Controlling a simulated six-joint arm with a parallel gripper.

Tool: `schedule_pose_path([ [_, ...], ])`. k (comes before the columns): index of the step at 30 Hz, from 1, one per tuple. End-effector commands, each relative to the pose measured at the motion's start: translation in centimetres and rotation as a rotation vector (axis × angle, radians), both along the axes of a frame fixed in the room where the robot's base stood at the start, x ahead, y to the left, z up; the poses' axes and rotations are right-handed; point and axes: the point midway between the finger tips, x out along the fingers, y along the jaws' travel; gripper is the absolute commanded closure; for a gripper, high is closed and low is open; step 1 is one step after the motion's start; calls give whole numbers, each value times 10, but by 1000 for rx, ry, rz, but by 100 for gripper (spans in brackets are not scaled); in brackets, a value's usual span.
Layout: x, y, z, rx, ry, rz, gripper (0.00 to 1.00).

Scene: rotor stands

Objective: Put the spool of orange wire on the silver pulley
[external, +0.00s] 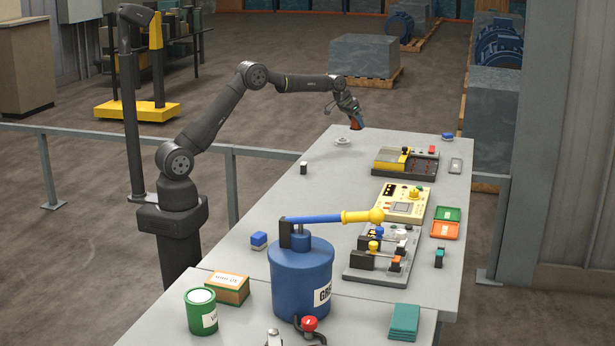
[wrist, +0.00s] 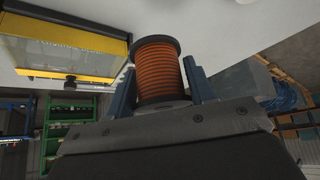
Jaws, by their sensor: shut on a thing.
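The spool of orange wire (wrist: 158,70) has dark flanges and fills the space between the two fingers of my gripper (wrist: 160,80) in the wrist view. In the external view my gripper (external: 353,114) is at the far left end of the long grey table, shut on the spool (external: 356,124). A small pale silver disc, which looks like the silver pulley (external: 343,140), lies on the table just below and left of the held spool in the picture. The spool appears raised and apart from it. The pulley cannot be clearly made out in the wrist view.
A yellow-edged case (external: 405,161) stands right of the pulley; it shows in the wrist view (wrist: 65,50) too. A small black cylinder (external: 303,168) stands nearer, left. A blue drum (external: 300,275) with a lever stands in front. The table around the pulley is mostly clear.

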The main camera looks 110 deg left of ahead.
Motion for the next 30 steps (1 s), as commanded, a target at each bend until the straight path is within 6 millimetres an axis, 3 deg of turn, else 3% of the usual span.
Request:
schedule_pose_path([
  [3, -21, 27, 7, 10, -5, 117, 79],
  [10, -42, 55, 7, 15, -10, 218, 79],
  [22, -85, 127, -44, 15, -12, 221, 79],
  [30, -96, 147, -57, 16, -12, 217, 79],
])
